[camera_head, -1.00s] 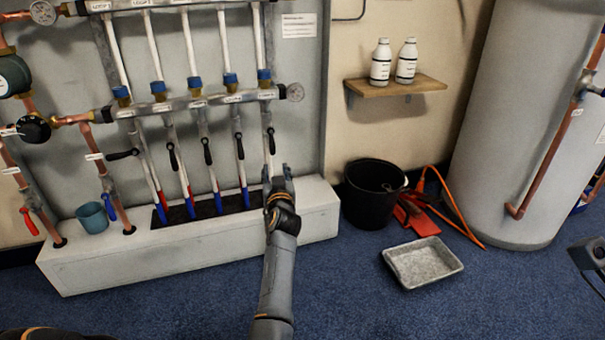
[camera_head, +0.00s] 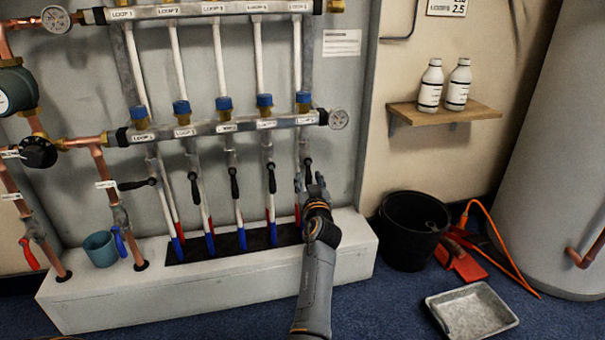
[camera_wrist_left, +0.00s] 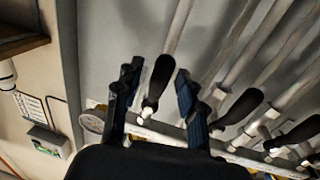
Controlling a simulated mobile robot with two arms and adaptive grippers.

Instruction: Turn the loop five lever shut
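The loop five lever (camera_head: 308,168) is a black handle on the rightmost pipe of the lower manifold bar. It points down, roughly along its pipe. My left gripper (camera_head: 309,183) is at this lever, with its fingers pointing up towards it. In the left wrist view the gripper (camera_wrist_left: 155,88) is open, and the black lever (camera_wrist_left: 160,78) stands between its two fingers, with a gap visible on both sides. I cannot tell the depth of the lever between them. My right gripper is not in view.
The neighbouring levers (camera_head: 271,178) hang down close to the left; the loop one lever (camera_head: 137,184) is turned sideways. A white plinth (camera_head: 345,250) lies below. A black bucket (camera_head: 410,240), grey tray (camera_head: 470,315) and shelf (camera_head: 450,113) with two bottles are to the right.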

